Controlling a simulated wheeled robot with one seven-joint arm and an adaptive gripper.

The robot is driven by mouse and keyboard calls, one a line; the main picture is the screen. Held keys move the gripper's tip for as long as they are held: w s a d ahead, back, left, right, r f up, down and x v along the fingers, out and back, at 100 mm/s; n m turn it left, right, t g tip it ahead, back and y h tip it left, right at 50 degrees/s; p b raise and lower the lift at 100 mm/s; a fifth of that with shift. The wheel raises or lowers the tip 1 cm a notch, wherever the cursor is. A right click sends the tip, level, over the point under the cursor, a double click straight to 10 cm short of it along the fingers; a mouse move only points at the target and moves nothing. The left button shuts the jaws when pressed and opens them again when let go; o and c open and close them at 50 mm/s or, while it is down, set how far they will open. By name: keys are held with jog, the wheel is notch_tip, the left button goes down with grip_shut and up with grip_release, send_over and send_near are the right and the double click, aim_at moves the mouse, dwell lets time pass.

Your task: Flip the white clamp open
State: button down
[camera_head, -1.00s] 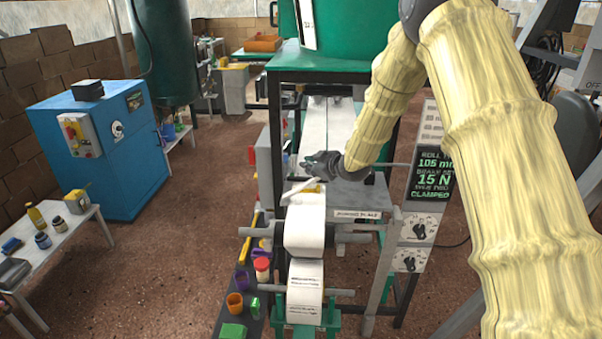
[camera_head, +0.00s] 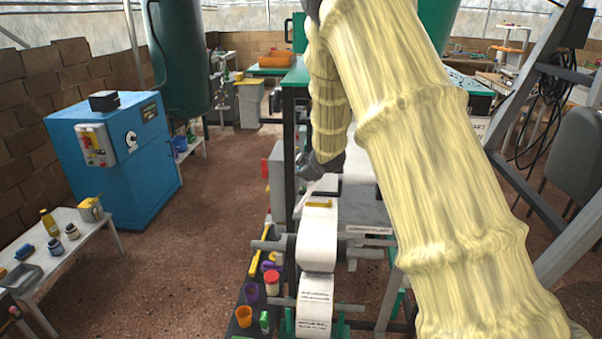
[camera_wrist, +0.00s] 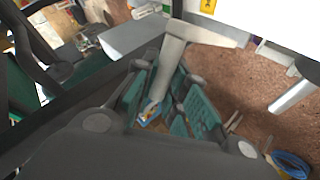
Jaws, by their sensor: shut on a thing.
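The white clamp (camera_head: 306,197) shows in the head view as a slim pale bar, slanting up to the right beside the white paper roll. My gripper (camera_head: 317,174) is at its upper end, small and dark, partly hidden by my own arm. In the wrist view the clamp (camera_wrist: 173,60) is a pale bar with a wider crosspiece at its top. It runs down between the teal-padded fingers of my gripper (camera_wrist: 166,98), which are shut on it. The clamp's hinge cannot be made out.
The paper strip (camera_head: 317,240) runs down over rollers in front of the clamp. A grey plate (camera_head: 366,212) lies right of it. A shelf with small cups (camera_head: 243,316) stands lower left. The floor (camera_head: 190,235) toward the blue cabinet (camera_head: 115,150) is clear.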

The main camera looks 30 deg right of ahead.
jog(key=shift+w+r, duration=0.1)
jog(key=shift+r, duration=0.1)
jog(key=c, duration=1.4)
grip_release()
jog(key=shift+f, duration=0.1)
jog(key=shift+c, duration=0.2)
jog(key=v, duration=1.2)
